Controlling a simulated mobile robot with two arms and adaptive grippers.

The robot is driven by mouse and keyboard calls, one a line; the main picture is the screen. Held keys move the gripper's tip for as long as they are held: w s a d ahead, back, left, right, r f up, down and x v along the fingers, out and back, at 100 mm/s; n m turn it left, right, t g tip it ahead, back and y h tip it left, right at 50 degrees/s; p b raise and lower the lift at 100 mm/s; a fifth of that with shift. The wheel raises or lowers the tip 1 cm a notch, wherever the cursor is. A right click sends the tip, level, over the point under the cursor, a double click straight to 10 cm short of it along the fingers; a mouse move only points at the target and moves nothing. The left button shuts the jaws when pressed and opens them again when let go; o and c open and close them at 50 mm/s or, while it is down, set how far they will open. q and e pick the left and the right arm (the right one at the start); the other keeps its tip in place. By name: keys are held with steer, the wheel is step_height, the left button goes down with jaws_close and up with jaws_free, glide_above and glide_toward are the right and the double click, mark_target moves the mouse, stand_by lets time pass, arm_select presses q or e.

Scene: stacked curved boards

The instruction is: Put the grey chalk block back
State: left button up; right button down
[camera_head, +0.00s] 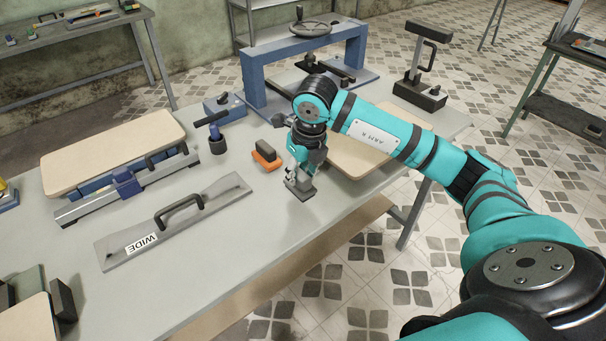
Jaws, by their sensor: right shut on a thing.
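The grey chalk block (304,191) is a small grey block at the fingertips of my right gripper (297,179). The gripper points down and is shut on the block, over the front right part of the grey table (250,238). The fingers hide part of the block. I cannot tell whether its underside touches the table top. My left gripper is not in view.
An orange and black block (266,155) lies just left of my right gripper. A beige board (352,168) lies behind my arm. A long grey bar marked WIDE (175,222) lies to the left. A blue press frame (255,82) stands behind. The table's front middle is clear.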

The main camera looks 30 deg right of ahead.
mark_target(303, 179)
steer(key=shift+w+d+f, duration=0.1)
steer(key=shift+w+d, duration=0.35)
steer(key=shift+d, duration=0.25)
steer(key=x, duration=0.1)
steer(key=p+x, duration=0.1)
steer(key=x, duration=0.1)
steer(key=shift+s+f, duration=0.25)
steer(key=shift+s, duration=0.05)
steer(key=shift+f, duration=0.1)
steer(key=shift+f, duration=0.15)
steer(key=c, duration=1)
jaws_free()
steer(key=shift+c, duration=0.2)
